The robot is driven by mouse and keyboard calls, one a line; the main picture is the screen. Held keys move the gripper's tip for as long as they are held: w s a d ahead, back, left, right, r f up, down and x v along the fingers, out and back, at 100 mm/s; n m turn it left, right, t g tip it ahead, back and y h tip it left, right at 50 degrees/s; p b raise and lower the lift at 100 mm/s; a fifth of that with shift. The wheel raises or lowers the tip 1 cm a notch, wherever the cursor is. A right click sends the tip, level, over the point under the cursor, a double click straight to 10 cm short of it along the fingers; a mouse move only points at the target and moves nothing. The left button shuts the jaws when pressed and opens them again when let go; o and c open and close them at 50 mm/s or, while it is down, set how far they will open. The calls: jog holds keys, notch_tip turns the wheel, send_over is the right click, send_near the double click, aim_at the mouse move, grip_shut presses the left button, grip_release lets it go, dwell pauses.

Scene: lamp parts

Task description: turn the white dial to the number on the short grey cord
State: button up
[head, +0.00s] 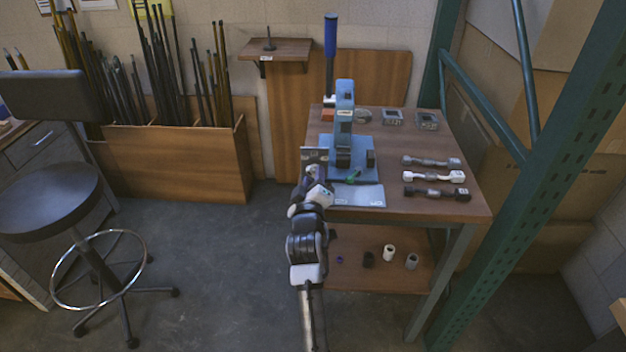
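My gripper (315,158) is at the table's left edge, beside the blue press. It is small and seen from behind, so its fingers and whether it holds anything are unclear. A grey cord-like piece (432,161) lies at the right of the table, behind a white one (434,177) and a black one (437,193). I cannot read any number on them. No white dial can be made out for certain. A white cylinder (389,252) stands on the lower shelf.
The blue press (344,120) with its tall lever stands on the table (465,208). Small square grey pieces (392,117) sit at the back. A green rack post (535,170) rises close on the right. A stool (50,198) stands left; the floor between is clear.

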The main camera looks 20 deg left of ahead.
jog(key=b+v, duration=0.3)
jog(key=v, duration=1)
jog(key=shift+s, duration=0.4)
jog(key=shift+d, duration=0.1)
